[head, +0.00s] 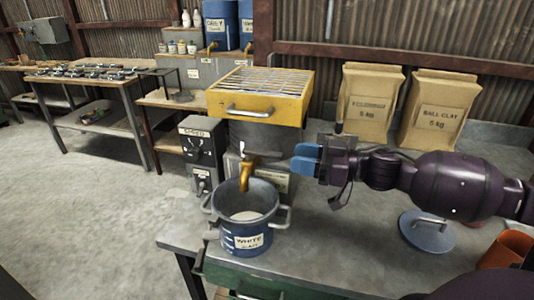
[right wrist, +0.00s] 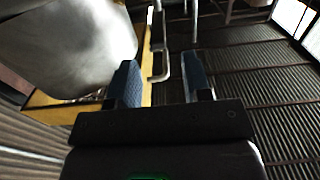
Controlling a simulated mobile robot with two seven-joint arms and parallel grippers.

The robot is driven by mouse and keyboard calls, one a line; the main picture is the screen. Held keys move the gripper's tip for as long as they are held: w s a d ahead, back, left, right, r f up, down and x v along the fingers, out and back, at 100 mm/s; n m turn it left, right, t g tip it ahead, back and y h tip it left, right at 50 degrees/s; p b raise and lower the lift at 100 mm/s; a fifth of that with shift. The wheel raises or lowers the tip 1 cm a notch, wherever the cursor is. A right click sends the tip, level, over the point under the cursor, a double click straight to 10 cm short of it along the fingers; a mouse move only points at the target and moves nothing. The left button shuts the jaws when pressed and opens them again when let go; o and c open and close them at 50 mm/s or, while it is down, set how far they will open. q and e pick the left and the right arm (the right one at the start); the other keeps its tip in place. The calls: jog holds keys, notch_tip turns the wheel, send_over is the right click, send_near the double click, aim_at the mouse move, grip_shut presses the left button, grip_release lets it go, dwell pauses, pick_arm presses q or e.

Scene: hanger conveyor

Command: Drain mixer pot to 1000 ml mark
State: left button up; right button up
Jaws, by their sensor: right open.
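A blue pot (head: 246,238) labelled WHITE, with side handles and pale level marks on its wall, stands upright on the bench. Pale liquid (head: 246,216) shows inside it; I cannot read the marks. A brass spout (head: 246,176) with a small pale lever (head: 241,148) hangs over the pot from a grey drum (head: 262,137) under a yellow grated frame (head: 256,97). I cannot tell whether liquid flows. My right gripper (head: 305,158) is open and empty, to the right of the lever and apart from it. Its fingers also show in the right wrist view (right wrist: 160,82). My left gripper is out of view.
A grey control box (head: 201,155) stands left of the drum. Two paper bags (head: 369,103) (head: 437,110) stand at the back right. A round blue lid (head: 427,232) and an orange container (head: 508,248) are at the right. The bench between pot and lid is clear.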

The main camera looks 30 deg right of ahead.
aim_at(250, 150)
jog(key=shift+b+x, duration=0.55)
jog(key=shift+x, duration=3.35)
grip_shut()
